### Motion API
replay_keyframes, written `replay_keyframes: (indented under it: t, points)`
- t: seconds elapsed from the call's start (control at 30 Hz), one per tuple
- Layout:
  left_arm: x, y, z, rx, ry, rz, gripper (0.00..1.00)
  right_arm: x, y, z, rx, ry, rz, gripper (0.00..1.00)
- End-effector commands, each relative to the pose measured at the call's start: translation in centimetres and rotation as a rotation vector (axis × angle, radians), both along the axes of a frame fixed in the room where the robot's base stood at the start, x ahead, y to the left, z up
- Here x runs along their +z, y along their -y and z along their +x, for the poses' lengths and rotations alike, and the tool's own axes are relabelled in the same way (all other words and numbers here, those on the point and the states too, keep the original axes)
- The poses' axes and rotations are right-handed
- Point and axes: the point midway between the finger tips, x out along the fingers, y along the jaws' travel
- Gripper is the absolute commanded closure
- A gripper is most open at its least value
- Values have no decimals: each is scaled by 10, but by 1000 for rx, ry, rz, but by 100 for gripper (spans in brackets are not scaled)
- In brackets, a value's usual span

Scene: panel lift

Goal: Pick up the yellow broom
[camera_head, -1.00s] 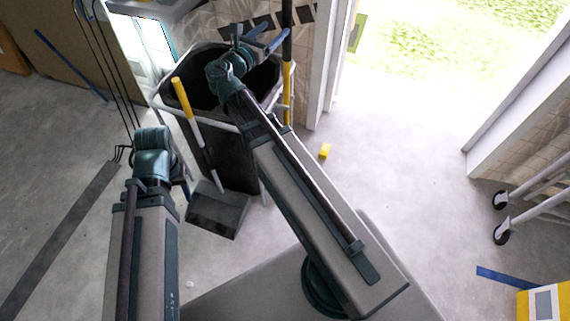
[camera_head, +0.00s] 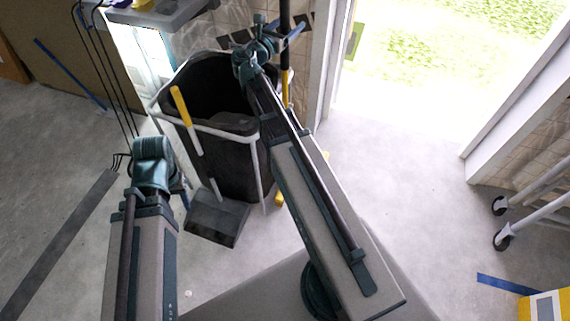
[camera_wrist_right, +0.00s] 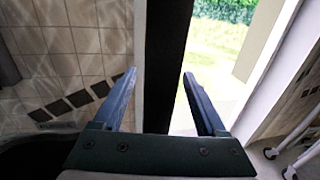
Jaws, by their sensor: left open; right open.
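The broom shows behind the black bin as an upright pole, dark above (camera_head: 286,60) and yellow lower down (camera_head: 285,90). Its lower end is hidden by my right arm. My right gripper (camera_head: 289,33) is open beside the pole in the head view. In the right wrist view, a wide dark upright shaft (camera_wrist_right: 165,70) stands between the open fingers (camera_wrist_right: 160,95); I cannot tell whether they touch it. My left gripper (camera_head: 183,194) hangs low at the left, largely hidden behind its own wrist, away from the broom.
A black bin (camera_head: 235,170) in a pale frame stands before the pole. A dustpan (camera_head: 216,222) with a yellow-and-white handle leans at its front. A door frame (camera_head: 328,70) is right of the pole. Clear floor lies further right, before a wheeled cart (camera_head: 505,238).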

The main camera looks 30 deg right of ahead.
Motion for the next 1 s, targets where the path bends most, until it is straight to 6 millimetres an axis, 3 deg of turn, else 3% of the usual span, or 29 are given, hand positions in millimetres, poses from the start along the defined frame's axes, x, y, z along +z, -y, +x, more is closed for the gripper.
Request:
replay_keyframes:
  t: [0.27,0.7,1.0]
  points:
    - [0,0,0,0,0,0,50,0,8,5,0,0,0,26]
    - [0,0,0,0,0,0,50,0,8,5,0,0,0,100]
    - [0,0,0,0,0,0,50,0,8,4,0,0,-1,100]
